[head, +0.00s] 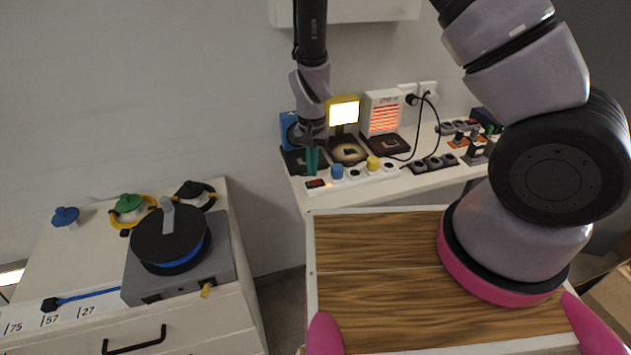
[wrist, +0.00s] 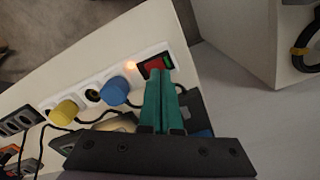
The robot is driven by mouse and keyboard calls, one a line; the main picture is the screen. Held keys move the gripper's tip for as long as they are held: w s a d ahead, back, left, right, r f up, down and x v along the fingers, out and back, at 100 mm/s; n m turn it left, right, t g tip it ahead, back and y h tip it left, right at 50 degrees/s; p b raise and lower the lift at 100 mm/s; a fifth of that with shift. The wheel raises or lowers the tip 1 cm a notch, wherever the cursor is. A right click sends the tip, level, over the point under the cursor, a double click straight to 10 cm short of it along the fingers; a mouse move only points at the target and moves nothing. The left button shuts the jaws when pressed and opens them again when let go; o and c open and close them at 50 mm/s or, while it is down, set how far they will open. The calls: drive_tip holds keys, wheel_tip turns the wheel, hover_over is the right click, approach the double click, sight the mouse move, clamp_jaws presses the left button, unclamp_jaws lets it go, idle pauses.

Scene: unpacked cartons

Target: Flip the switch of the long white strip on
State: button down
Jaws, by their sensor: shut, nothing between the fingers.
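The long white strip (head: 355,179) lies along the front edge of the white counter, with a blue plug (head: 337,172) and a yellow plug (head: 373,163) in it. Its red switch (head: 316,183) is at the left end. In the wrist view the strip (wrist: 78,97) runs diagonally, the switch (wrist: 155,64) shows red in a dark frame, and a small orange light glows beside it. My gripper (head: 312,173) has green fingers, shut and empty, pointing down at the switch. In the wrist view the fingertips (wrist: 162,74) overlap the switch's near edge; I cannot tell whether they touch it.
Behind the strip stand a lit yellow lamp (head: 344,111) and a glowing heater (head: 383,113). A dark strip (head: 434,163) lies to the right, with black cables nearby. The wooden top (head: 375,240) in front is clear.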

drive_tip(key=shift+r, duration=2.25)
wheel_tip(320, 180, up, 12)
drive_tip(key=y, duration=0.2)
hover_over(312, 182)
drive_tip(key=w+d, duration=0.2)
drive_tip(key=d, duration=0.1)
drive_tip(key=d+r+t+y, duration=0.1)
drive_tip(key=d+r, duration=0.2)
drive_tip(key=r, duration=0.3)
drive_tip(key=d+r+t, duration=0.1)
drive_tip(key=d+r, duration=0.2)
drive_tip(key=r, duration=0.2)
drive_tip(key=s+d+r+m+t+h, duration=0.1)
drive_tip(key=s+d+r+t, duration=0.4)
drive_tip(key=s+d+r, duration=0.9)
wheel_tip(312, 182, up, 2)
drive_tip(key=shift+s+r, duration=0.25)
